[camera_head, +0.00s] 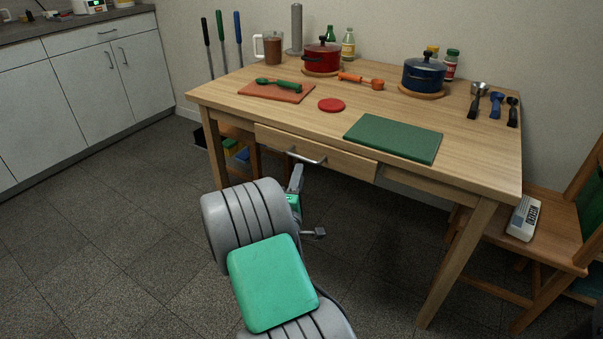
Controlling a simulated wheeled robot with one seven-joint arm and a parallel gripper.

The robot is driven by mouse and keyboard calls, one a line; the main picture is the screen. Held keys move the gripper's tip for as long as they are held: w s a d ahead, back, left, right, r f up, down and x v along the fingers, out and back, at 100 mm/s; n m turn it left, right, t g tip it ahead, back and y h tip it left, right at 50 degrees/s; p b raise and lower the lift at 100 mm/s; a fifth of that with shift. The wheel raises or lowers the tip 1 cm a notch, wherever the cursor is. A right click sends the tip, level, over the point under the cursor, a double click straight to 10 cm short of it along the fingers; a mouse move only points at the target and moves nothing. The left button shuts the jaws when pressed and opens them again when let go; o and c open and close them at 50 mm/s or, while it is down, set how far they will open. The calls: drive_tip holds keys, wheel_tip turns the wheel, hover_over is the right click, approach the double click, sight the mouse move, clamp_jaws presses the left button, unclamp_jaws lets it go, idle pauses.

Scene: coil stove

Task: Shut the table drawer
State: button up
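The wooden table (220,94) has a drawer (340,164) in its front side, with a metal bar handle (306,157). The drawer front sits just under the tabletop edge; it seems to stand out slightly, but I cannot tell how far. My grey and green arm hides part of the gripper and the floor.
On the table are a red pot (322,58), a blue pot (423,76), a green board (394,138) and several utensils. A wooden chair (548,234) holding a box (524,218) stands at right. Open floor lies left, towards the grey cabinets (93,88).

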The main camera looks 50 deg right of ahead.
sight(302, 157)
drive_tip(key=shift+n, duration=0.3)
drive_tip(key=p+x, duration=0.1)
drive_tip(key=x, duration=0.3)
drive_tip(key=p+x, duration=0.1)
drive_tip(key=x, duration=0.2)
drive_tip(key=shift+w+d+r, duration=0.15)
drive_tip(key=shift+w, duration=0.25)
drive_tip(key=shift+c, duration=0.4)
clamp_jaws()
